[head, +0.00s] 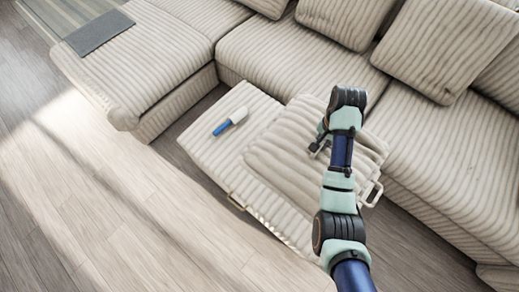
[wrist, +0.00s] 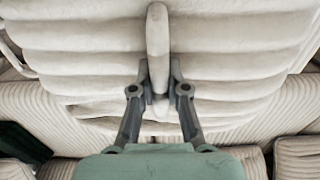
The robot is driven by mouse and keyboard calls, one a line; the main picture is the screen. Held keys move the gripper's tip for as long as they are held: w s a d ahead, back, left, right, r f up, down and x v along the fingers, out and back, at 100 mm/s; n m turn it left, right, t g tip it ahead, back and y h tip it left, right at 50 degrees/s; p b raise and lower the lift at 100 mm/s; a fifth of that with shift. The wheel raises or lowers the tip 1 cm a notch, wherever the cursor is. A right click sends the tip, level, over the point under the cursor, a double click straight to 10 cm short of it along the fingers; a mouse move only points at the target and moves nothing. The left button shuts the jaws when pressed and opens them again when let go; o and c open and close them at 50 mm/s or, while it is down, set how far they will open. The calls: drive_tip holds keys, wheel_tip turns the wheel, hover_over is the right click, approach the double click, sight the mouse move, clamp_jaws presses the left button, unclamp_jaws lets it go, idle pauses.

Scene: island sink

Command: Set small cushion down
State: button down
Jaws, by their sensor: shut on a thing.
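The small cushion (head: 278,160) is beige and ribbed, and it appears over the right part of a low ribbed ottoman (head: 205,145). Whether it touches the ottoman I cannot tell. My gripper (head: 318,146) is at the cushion's upper right side in the head view, partly hidden by my arm. In the wrist view my gripper (wrist: 159,85) is shut on a narrow raised strip of the cushion (wrist: 90,65), which fills the upper part of that view.
A brush with a blue handle (head: 231,121) lies on the ottoman's left part. A ribbed sofa (head: 285,55) with back cushions (head: 445,45) stands behind. A dark grey cloth (head: 98,32) lies on its left section. Wooden floor (head: 110,200) is clear at the left front.

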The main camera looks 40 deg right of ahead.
drive_tip(key=shift+s+d, duration=0.2)
drive_tip(key=shift+d, duration=0.1)
wheel_tip(320, 180, down, 20)
drive_tip(key=b, duration=0.9)
drive_tip(key=shift+w, duration=0.1)
drive_tip(key=shift+f, duration=0.1)
drive_tip(key=c, duration=1.2)
unclamp_jaws()
wheel_tip(320, 180, up, 12)
drive_tip(key=p, duration=0.6)
